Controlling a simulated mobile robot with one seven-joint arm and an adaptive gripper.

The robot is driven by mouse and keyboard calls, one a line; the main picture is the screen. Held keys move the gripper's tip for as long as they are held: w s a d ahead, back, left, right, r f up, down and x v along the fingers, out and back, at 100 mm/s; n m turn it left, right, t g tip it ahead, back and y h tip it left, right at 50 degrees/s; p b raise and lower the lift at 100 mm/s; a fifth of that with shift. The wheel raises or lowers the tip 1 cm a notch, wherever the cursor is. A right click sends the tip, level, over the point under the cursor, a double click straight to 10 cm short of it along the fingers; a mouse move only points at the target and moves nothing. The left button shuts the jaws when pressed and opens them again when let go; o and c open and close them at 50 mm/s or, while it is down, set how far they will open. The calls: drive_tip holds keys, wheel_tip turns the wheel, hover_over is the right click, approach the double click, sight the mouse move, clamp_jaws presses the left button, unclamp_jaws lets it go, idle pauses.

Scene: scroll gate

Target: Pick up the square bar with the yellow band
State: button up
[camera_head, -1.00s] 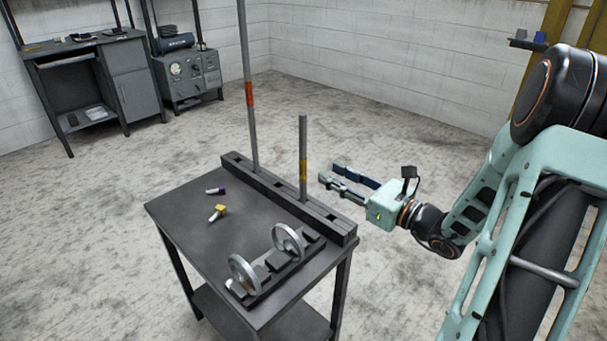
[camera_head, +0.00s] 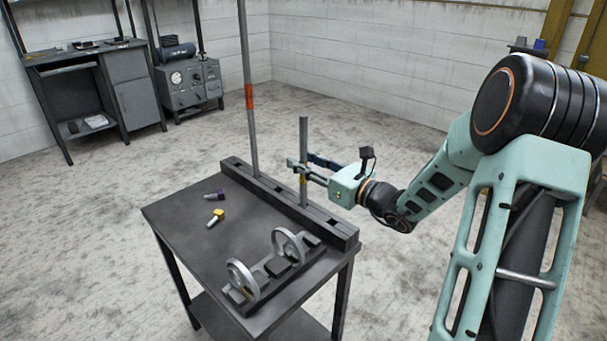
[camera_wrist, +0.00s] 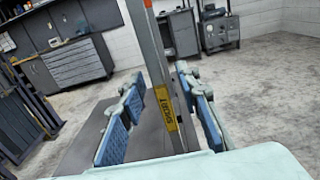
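The square bar with the yellow band (camera_head: 303,135) stands upright in the dark slotted rack (camera_head: 337,225) along the table's edge. Its yellow band, with lettering, shows in the wrist view (camera_wrist: 166,108). My gripper (camera_head: 308,170) is at the height of the band, with its fingers on either side of the bar. In the wrist view the blue finger pads are spread apart, with the bar between them and a gap on both sides. A taller bar with a red band (camera_head: 249,97) stands in the same rack, further left.
The dark table (camera_head: 178,237) carries two handwheels (camera_head: 241,279) on a block, a yellow-headed piece (camera_head: 216,217) and a purple-ended piece (camera_head: 214,196). A workbench (camera_head: 95,95) and a gauge unit (camera_head: 188,84) stand at the back wall. The floor right of the table is clear.

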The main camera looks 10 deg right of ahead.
drive_tip(key=shift+c, duration=0.2)
clamp_jaws()
drive_tip(key=shift+r, duration=0.1)
